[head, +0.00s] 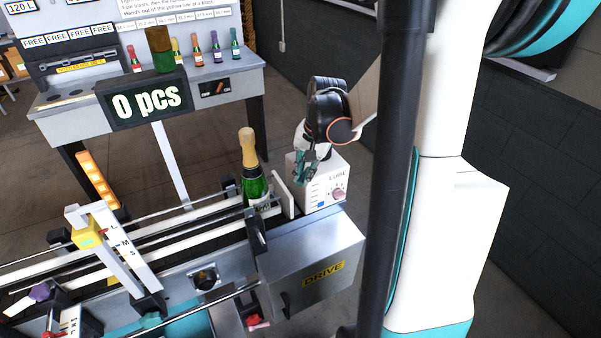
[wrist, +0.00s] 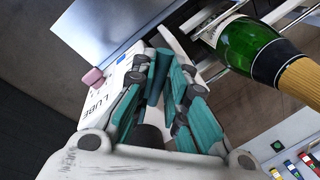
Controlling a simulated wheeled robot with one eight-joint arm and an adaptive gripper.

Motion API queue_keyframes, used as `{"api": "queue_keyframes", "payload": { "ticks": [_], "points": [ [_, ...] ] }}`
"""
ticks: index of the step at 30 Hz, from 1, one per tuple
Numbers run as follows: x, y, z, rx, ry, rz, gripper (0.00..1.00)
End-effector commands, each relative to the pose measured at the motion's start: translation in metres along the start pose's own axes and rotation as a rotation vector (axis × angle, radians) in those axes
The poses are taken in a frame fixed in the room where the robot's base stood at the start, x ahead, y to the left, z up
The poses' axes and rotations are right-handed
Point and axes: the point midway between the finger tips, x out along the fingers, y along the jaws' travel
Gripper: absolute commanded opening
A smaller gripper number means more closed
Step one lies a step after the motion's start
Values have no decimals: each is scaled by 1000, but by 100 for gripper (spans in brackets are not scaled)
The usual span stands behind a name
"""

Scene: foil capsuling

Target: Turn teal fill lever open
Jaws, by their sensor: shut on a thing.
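My gripper (head: 309,165) is at the top of the white LUBE box (head: 326,189) at the right end of the conveyor. In the wrist view my gripper (wrist: 166,85) has its dark-jointed, teal-padded fingers shut around a slim teal upright piece, the teal fill lever (wrist: 158,76). The lever stands at the edge of the LUBE box (wrist: 111,86). The fingers cover its lower part, and its exact angle is hard to tell. In the head view my fingers hide the lever.
A green bottle (head: 256,185) with a golden foil top stands upright on the conveyor close left of the box; it is also near in the wrist view (wrist: 250,48). A pink knob (head: 338,193) is on the box front. The DRIVE housing (head: 318,262) lies below.

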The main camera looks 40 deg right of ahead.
Motion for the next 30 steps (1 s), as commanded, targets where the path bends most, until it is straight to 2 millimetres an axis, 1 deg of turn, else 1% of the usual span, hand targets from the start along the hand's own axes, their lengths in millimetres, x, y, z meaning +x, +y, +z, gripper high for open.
{"api": "queue_keyframes", "payload": {
  "ticks": [12, 18, 24, 30],
  "points": [
    [-3, 17, -6, -382, -77, 0, 0],
    [-4, 23, -11, -545, -109, 0, 0],
    [-5, 27, -14, -671, -133, 0, 0],
    [-6, 29, -17, -748, -148, 0, 0]
  ]
}}
